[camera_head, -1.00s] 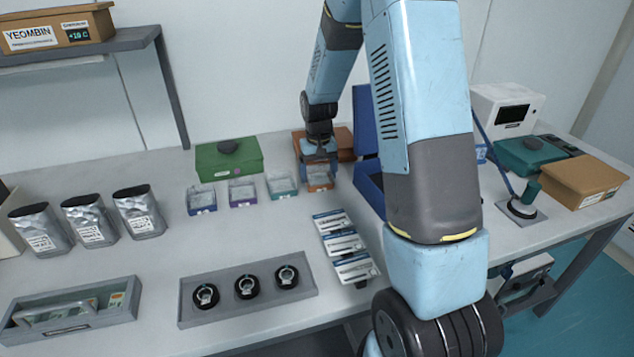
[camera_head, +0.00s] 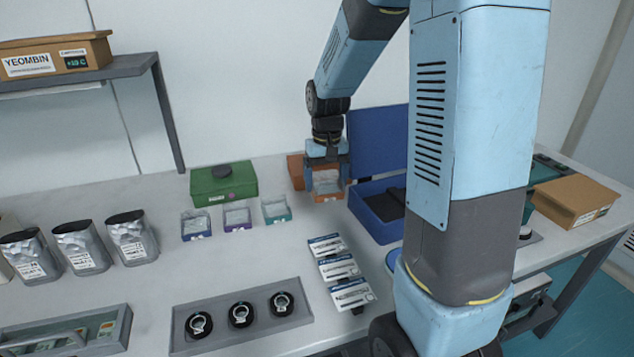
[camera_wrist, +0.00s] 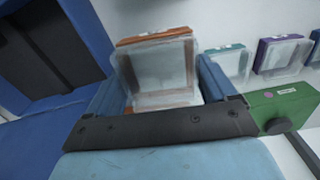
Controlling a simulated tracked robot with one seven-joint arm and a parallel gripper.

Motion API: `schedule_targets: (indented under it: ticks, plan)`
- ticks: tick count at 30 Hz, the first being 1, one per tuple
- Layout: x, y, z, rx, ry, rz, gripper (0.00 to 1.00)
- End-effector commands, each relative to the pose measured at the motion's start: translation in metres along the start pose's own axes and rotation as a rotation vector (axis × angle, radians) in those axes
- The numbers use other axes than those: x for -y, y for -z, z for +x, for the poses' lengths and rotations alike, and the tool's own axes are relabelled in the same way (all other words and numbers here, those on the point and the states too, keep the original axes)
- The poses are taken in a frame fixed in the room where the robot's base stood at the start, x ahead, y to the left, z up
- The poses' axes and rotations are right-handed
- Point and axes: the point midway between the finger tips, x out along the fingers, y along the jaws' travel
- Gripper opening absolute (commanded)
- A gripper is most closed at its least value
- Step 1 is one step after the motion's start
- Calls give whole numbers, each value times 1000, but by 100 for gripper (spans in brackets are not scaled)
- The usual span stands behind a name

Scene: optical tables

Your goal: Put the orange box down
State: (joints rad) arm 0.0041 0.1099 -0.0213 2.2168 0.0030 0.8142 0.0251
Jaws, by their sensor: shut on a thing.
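The orange box (camera_head: 328,194) is a small clear box with an orange base. My gripper (camera_head: 327,180) is shut on it, a finger on either side. It looks held a little above the table (camera_head: 250,262), right of the row of similar boxes; the exact gap is hard to judge. In the wrist view the orange box (camera_wrist: 157,70) sits between the blue fingers of my gripper (camera_wrist: 160,90), its orange edge at the top.
Teal (camera_head: 277,211), purple (camera_head: 237,217) and blue (camera_head: 196,225) clear boxes stand left of it. A green case (camera_head: 224,186) is behind them. An open blue case (camera_head: 378,222) is close on the right. Packets (camera_head: 340,270) lie in front.

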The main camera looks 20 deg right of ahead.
Motion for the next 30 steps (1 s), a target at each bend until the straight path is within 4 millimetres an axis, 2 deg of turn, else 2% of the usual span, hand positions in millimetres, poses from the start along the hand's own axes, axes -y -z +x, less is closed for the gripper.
schedule_targets:
  ticks: [1,6,16,22,30]
  plan:
    - [-1,-9,-5,-2,0,0,53]
    - [-4,-32,-15,-2,0,0,53]
    - [-13,-55,-25,0,-1,-2,53]
    - [-51,-78,-33,-2,-3,-25,53]
    - [-108,-125,-44,0,-4,-80,53]
